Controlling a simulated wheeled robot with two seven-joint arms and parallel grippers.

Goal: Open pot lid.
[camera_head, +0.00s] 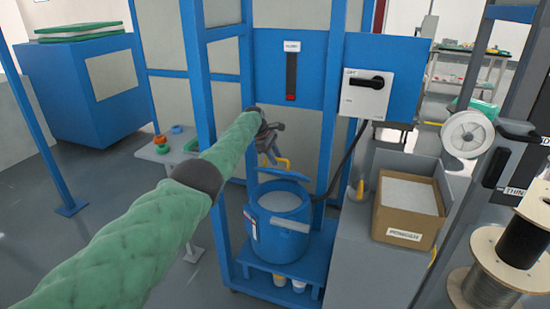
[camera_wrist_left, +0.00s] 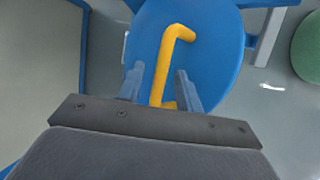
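The blue pot (camera_head: 281,238) stands on a blue stand, its mouth open and a grey surface (camera_head: 280,203) showing inside. Its blue lid (camera_head: 283,173) is raised and tilted above the back of the pot. The yellow lid handle (camera_head: 282,162) shows beside my left gripper (camera_head: 272,155). In the left wrist view the yellow handle (camera_wrist_left: 161,72) on the blue lid (camera_wrist_left: 208,45) lies between the fingers of my left gripper (camera_wrist_left: 160,90). The fingers are spread, with a small gap on each side of the handle. My right gripper is not in view.
Blue frame posts (camera_head: 199,80) stand left of the pot. A grey switch box (camera_head: 365,92) hangs on the panel at right. A cardboard box (camera_head: 408,210) sits on a grey cabinet right of the pot. Wire spools (camera_head: 522,242) stand at far right.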

